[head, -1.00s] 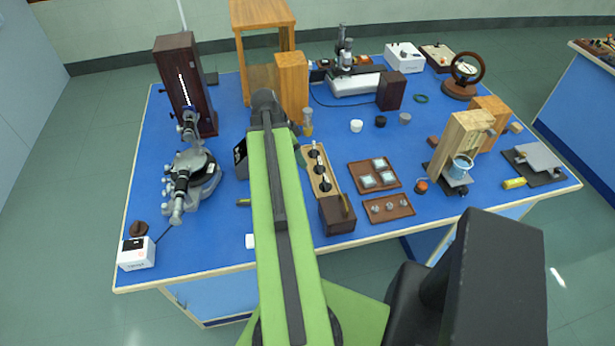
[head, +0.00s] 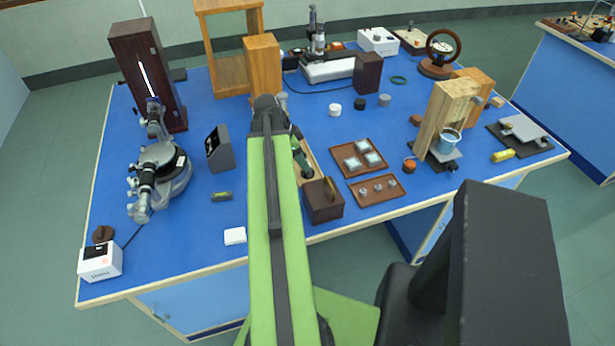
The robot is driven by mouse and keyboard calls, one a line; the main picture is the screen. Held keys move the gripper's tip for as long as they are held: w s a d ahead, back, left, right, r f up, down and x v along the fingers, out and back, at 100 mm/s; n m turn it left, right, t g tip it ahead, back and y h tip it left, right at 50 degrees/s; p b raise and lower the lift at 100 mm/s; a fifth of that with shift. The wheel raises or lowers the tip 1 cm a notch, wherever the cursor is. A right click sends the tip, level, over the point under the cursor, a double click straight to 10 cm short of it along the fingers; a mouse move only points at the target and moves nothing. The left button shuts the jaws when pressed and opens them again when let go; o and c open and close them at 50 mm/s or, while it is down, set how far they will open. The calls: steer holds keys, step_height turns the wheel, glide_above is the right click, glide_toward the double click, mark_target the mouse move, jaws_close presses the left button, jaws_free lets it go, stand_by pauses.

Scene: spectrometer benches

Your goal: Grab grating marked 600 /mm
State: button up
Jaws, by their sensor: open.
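Several pale square plates, which look like the gratings (head: 373,159), lie in a brown tray (head: 381,174) at the middle of the blue bench. Their markings are too small to read, so I cannot tell which is 600 /mm. My gripper (head: 305,168) is at the end of my folded arm, left of this tray and over a light wooden rack (head: 314,165). It is small and partly hidden by my green arm. It is open, with nothing visible in it.
A second brown tray (head: 377,198) holds small round pieces. A dark brown block (head: 322,200) stands left of it. A spectrometer (head: 160,172) and a grey box (head: 219,150) stand farther left. A wooden stand with a beaker (head: 448,142) stands right.

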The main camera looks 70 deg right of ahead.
steer(key=b+x, duration=0.4)
steer(key=x, duration=0.1)
steer(key=shift+s+d+f+b, duration=0.1)
steer(key=shift+s+f+b, duration=0.1)
steer(key=shift+b, duration=0.15)
steer(key=shift+r, duration=0.25)
steer(key=c, duration=1.1)
steer(key=shift+o, duration=0.2)
step_height(320, 180, up, 10)
steer(key=p, duration=1)
